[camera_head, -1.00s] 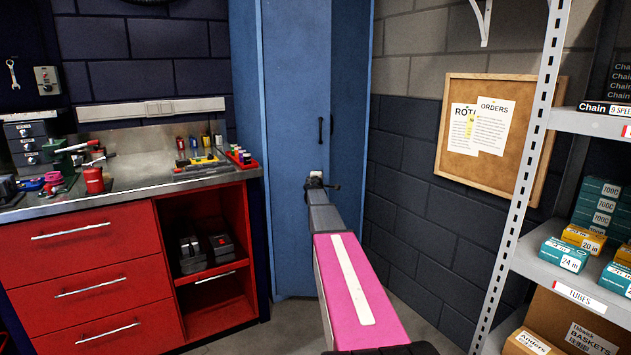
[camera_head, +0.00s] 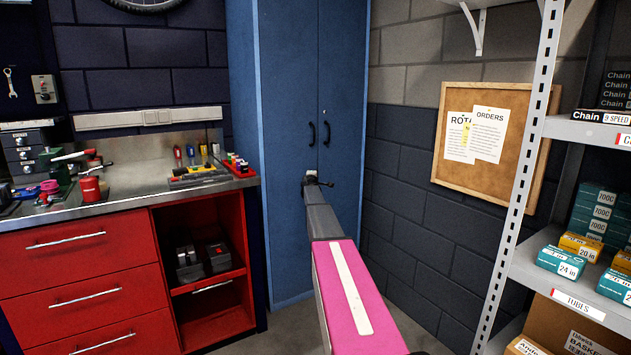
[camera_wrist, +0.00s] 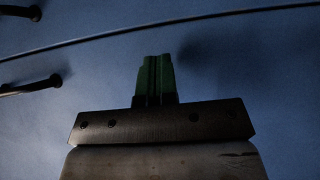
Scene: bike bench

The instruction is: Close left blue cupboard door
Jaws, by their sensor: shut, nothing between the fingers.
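The tall blue cupboard stands at the back centre in the head view. Its left blue door (camera_head: 285,130) lies about flush with the right door (camera_head: 344,100), with a thin seam between them. A dark handle (camera_head: 312,134) is on the left door, beside the right door's handle (camera_head: 327,134). My gripper (camera_head: 316,181) is in front of the left door, below its handle. In the wrist view my gripper's green fingers (camera_wrist: 157,78) are together and empty, close to the blue surface. I cannot tell whether they touch it. The seam and both handles show there.
A red drawer bench (camera_head: 80,265) with a metal top and tools stands left of the cupboard. A cork board (camera_head: 490,180) hangs on the right wall. Grey shelving (camera_head: 585,135) with boxes stands at the right. Some floor is clear before the cupboard.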

